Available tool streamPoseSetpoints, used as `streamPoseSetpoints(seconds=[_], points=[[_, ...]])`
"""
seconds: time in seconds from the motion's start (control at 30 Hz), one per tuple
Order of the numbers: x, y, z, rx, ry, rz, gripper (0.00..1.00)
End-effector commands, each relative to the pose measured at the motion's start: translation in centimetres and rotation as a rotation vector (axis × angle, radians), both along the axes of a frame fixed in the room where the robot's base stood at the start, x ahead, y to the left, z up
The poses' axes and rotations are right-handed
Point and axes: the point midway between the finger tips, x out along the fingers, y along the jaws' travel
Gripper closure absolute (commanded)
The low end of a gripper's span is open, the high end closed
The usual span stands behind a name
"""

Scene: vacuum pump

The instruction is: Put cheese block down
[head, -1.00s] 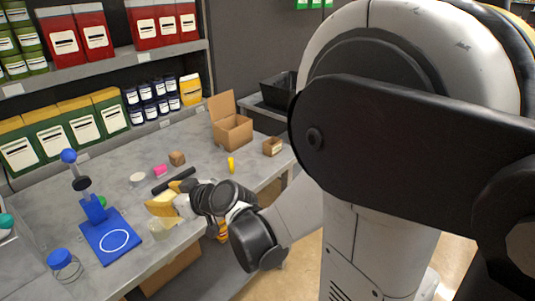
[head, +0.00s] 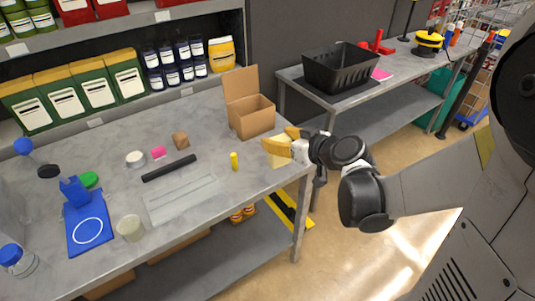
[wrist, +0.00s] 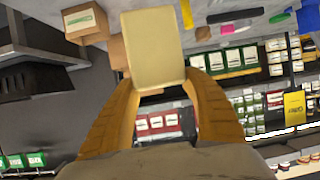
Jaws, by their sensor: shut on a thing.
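My gripper (head: 281,146) is shut on the pale yellow cheese block (head: 277,154) near the right end of the grey table. In the wrist view, the cheese block (wrist: 152,48) stands out between the two orange fingers of my gripper (wrist: 157,80). In the head view, the block is just right of and in front of the open cardboard box (head: 255,122). I cannot tell whether the block touches the tabletop.
A small yellow item (head: 235,161), a black bar (head: 169,168) and a clear tray (head: 182,200) lie left on the table (head: 205,125). A blue stand (head: 87,222) is farther left. A black crate (head: 341,68) stands on the other table.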

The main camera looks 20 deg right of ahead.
Motion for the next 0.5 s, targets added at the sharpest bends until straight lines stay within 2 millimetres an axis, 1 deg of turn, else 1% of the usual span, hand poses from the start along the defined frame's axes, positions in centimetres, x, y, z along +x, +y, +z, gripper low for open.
streamPoseSetpoints(seconds=[0.03, 0.1, 0.23, 0.3, 0.37, 0.47, 0.5], points=[[-0.2, -0.6, 0.8, 0.004, 0.002, 0.015, 0.86], [-0.5, -1.1, 1.2, 0.005, -0.001, 0.046, 0.86], [-1.0, -1.7, 1.8, 0.010, -0.010, 0.091, 0.86], [-0.8, -1.8, 1.7, 0.010, -0.016, 0.108, 0.86], [-0.2, -1.6, 1.2, 0.011, -0.018, 0.116, 0.86], [1.9, -1.0, -0.3, 0.009, -0.020, 0.121, 0.86], [2.8, -0.8, -1.0, 0.010, -0.019, 0.120, 0.86]])
